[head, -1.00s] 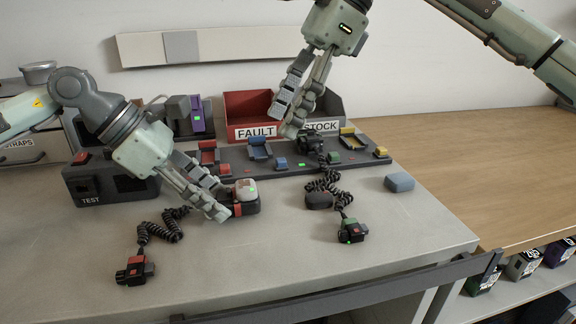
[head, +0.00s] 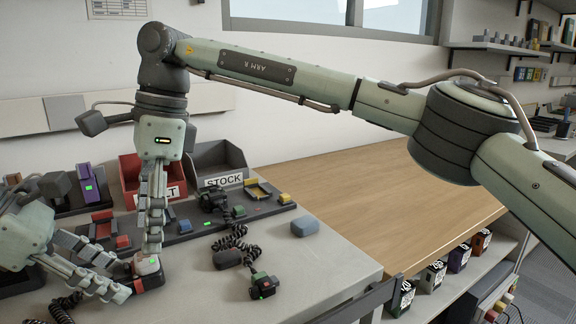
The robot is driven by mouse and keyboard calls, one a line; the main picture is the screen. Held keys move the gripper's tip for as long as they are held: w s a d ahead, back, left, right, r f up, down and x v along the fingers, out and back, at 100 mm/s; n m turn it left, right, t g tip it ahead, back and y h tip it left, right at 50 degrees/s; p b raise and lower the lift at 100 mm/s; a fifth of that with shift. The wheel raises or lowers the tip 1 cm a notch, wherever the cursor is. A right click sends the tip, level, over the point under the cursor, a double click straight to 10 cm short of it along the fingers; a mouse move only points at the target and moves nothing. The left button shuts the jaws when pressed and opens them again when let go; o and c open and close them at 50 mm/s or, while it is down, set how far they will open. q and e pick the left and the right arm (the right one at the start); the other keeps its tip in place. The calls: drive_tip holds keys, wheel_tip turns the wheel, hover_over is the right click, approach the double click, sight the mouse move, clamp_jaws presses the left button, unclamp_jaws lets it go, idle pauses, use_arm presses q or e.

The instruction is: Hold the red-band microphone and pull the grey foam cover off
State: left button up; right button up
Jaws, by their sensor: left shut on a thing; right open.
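The red-band microphone (head: 150,284) lies at the lower left of the bench, dark with a red band. My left gripper (head: 121,289) comes in from the left and is shut on the microphone. My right gripper (head: 152,247) points down just above the cover, open. Its fingers partly hide the cover's back, so I cannot tell whether they touch it.
A red FAULT bin (head: 129,172) and a grey STOCK bin (head: 217,158) stand behind a dark rack (head: 226,222). A green-banded handset (head: 263,286), a dark lump (head: 227,259) and a blue-grey block (head: 305,226) lie to the right. The wooden bench (head: 400,190) is clear.

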sight(146, 257)
drive_tip(key=shift+x, duration=2.15)
drive_tip(key=c, duration=1.1)
